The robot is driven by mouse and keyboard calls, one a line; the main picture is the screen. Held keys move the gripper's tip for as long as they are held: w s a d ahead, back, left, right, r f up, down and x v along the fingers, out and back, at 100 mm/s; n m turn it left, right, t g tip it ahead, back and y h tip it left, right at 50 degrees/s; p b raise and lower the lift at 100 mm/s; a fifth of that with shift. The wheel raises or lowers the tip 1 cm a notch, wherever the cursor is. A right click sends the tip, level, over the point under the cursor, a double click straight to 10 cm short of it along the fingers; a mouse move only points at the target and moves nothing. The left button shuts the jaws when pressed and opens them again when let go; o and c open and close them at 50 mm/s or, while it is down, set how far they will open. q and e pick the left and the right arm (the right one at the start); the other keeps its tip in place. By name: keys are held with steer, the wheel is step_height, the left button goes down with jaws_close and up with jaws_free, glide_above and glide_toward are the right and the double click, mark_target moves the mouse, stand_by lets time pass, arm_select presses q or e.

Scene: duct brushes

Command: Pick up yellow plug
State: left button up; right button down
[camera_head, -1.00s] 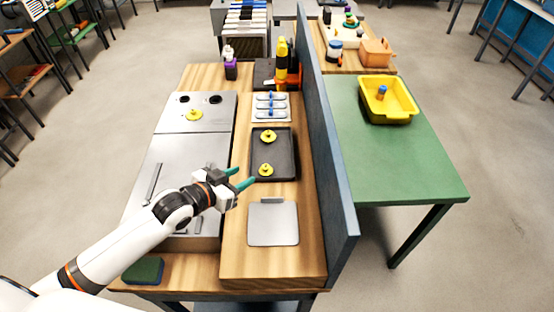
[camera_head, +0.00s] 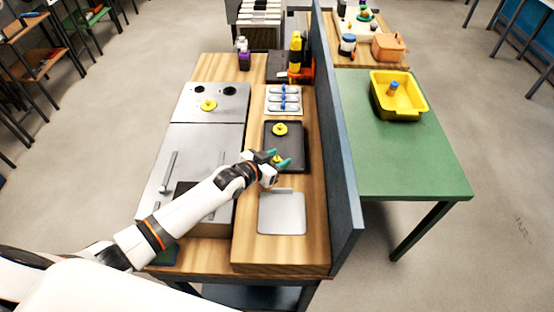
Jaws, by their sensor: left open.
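One yellow plug (camera_head: 280,129) sits on the far part of the black tray (camera_head: 297,146). A second yellow plug (camera_head: 277,158) is on the tray's near part, partly hidden by my left gripper. A third yellow plug (camera_head: 208,105) sits on the metal panel (camera_head: 228,110) at the left. My left gripper (camera_head: 281,160), with green fingertips, is open at the nearer tray plug. The fingers appear to lie around or just over it; I cannot tell whether they touch it. My right gripper is not in view.
A grey square plate (camera_head: 282,213) lies in front of the tray. A rack with blue-handled items (camera_head: 284,99) is behind it. A blue-grey divider (camera_head: 335,130) stands close on the right. Beyond it, a green table (camera_head: 400,165) holds a yellow bin (camera_head: 399,106).

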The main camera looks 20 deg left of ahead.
arm_select(q)
jaws_close()
stand_by(0.3)
